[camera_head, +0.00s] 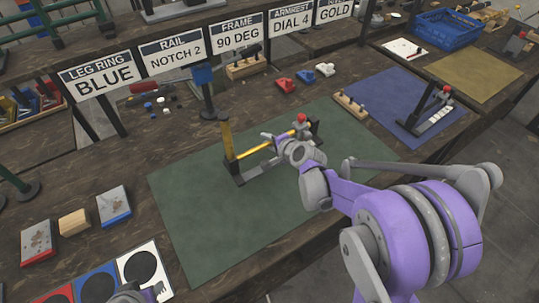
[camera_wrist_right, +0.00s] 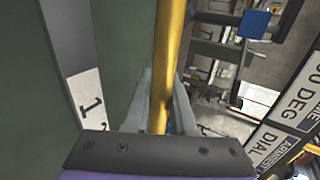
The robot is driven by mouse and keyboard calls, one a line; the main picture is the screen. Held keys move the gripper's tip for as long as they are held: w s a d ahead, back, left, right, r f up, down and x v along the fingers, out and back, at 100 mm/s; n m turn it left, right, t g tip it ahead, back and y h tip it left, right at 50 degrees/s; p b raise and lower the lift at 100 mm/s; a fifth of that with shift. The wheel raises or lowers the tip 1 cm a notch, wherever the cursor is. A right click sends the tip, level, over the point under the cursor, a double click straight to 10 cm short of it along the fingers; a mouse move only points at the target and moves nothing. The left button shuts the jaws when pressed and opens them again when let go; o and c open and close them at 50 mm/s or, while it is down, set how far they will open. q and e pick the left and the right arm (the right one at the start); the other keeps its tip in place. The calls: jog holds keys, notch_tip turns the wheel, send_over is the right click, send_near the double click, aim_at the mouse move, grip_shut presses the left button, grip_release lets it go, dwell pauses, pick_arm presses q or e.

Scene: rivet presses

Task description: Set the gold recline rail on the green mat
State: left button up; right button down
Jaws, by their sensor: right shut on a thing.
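The gold recline rail (camera_head: 253,151) is a long thin bar over the green mat (camera_head: 191,221). My right gripper (camera_head: 284,143) is shut around it toward its right part. In the right wrist view the gold bar (camera_wrist_right: 168,60) runs between the two grey fingers (camera_wrist_right: 163,105). A dark fixture with an upright gold piece (camera_head: 227,139) at its left end stands on the mat just below the rail. Whether the rail touches the fixture is unclear.
A blue mat (camera_head: 385,95) with a dark stand lies to the right. Signs, including a RAIL NOTCH 2 sign (camera_head: 173,53), line the back. Red and white parts (camera_head: 305,76) sit behind the green mat. Coloured pads (camera_head: 98,285) lie front left. The mat's front left is clear.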

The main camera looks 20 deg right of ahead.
pick_arm(q)
jog(key=shift+s+f+b, duration=0.1)
jog(key=shift+f+b, duration=0.2)
jog(key=shift+f, duration=0.05)
pick_arm(e)
jog(key=shift+f, duration=2.5)
pick_arm(q)
jog(key=shift+f, duration=0.1)
jog(key=shift+f, duration=0.15)
pick_arm(e)
jog(key=shift+f, duration=0.2)
jog(key=c, duration=0.8)
grip_release()
jog(key=shift+r, duration=0.1)
pick_arm(q)
jog(key=shift+r, duration=0.2)
pick_arm(e)
jog(key=shift+o, duration=0.2)
jog(key=shift+r, duration=0.1)
